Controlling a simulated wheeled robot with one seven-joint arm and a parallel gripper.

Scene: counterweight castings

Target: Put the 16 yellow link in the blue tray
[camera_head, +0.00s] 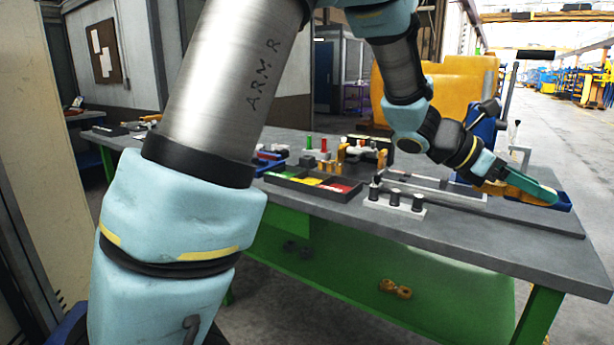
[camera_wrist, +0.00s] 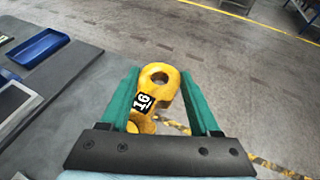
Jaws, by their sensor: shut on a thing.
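The yellow link (camera_wrist: 165,93) has a round eye at its far end and a black label reading 16. In the wrist view it lies between the teal fingers of my gripper (camera_wrist: 160,78), which is shut on it. Its near end is partly hidden by my gripper's dark palm. In the head view my gripper (camera_head: 545,190) is above the right end of the workbench, with the link mostly hidden by the fingers. The blue tray (camera_wrist: 38,48) lies on the bench, left of my gripper in the wrist view. In the head view the tray (camera_head: 565,204) is partly covered by the fingers.
The grey workbench (camera_head: 470,222) carries a white stand with black posts (camera_head: 395,200) and a dark tray with green, yellow and red sections (camera_head: 312,184). Orange-yellow pieces (camera_head: 395,289) lie below the bench top. Open floor with striped tape (camera_wrist: 270,165) lies beyond the bench edge.

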